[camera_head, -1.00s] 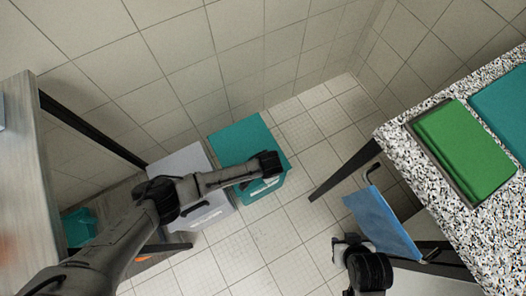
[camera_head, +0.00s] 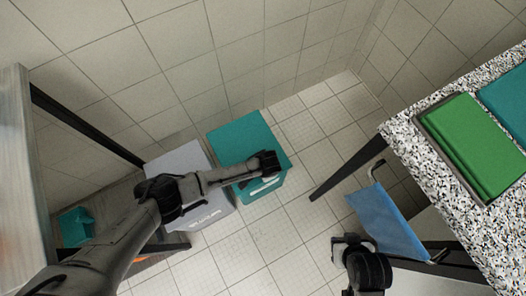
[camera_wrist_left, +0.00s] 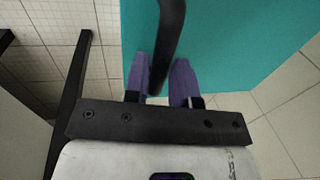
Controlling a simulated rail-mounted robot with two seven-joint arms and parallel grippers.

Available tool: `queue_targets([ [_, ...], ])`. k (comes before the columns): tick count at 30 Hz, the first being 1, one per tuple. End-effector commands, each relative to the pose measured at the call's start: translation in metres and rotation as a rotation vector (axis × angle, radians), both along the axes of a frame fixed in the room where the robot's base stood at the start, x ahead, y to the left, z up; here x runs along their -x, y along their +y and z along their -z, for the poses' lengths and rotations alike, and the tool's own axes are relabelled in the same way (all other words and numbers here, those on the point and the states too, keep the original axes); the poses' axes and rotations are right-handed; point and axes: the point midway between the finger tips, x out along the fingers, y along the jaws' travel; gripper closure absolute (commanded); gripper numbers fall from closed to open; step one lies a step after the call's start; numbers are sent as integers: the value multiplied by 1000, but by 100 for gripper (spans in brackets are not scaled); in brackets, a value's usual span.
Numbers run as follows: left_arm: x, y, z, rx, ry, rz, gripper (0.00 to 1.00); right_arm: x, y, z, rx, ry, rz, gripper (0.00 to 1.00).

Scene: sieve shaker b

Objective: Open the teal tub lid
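The teal tub (camera_head: 240,137) stands on the floor below, left of centre in the head view, and its flat top is closed. Its teal surface (camera_wrist_left: 235,45) also fills much of the left wrist view. My left gripper (camera_wrist_left: 161,62) is over the tub with its two purple fingers apart. A dark curved bar (camera_wrist_left: 171,25) passes between the fingers; I cannot tell whether they touch it. In the head view my left wrist hides part of the tub's near right side. My right gripper (camera_head: 345,245) is at the lower right, away from the tub; its fingers cannot be made out.
A grey bin (camera_head: 180,160) stands close beside the tub on its left. A table with a dark leg is at the left. Tiled floor (camera_head: 285,230) is clear in front.

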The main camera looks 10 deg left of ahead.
Motion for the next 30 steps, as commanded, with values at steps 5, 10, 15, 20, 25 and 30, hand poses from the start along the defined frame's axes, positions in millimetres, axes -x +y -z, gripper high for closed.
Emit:
queue_targets([
  [5, 0, 0, 0, 0, 0, 0, 93, 0, 0, 0, 0, 0, 0, 57],
  [10, 0, 0, 0, 0, 0, 0, 100, 0, -1, 0, 2, 0, -2, 57],
  [15, 0, 0, 0, 0, 0, 0, 100, 0, -2, 0, 7, 0, -5, 57],
  [20, -1, 1, -6, 8, 10, -1, 100, 0, -3, -6, 11, 0, -7, 57],
  [25, -5, 4, -29, 46, 59, -4, 100, 0, -3, -29, 10, 1, -6, 57],
  [30, -13, 10, -60, 113, 147, -6, 100, 0, -3, -59, 8, 1, -6, 57],
])
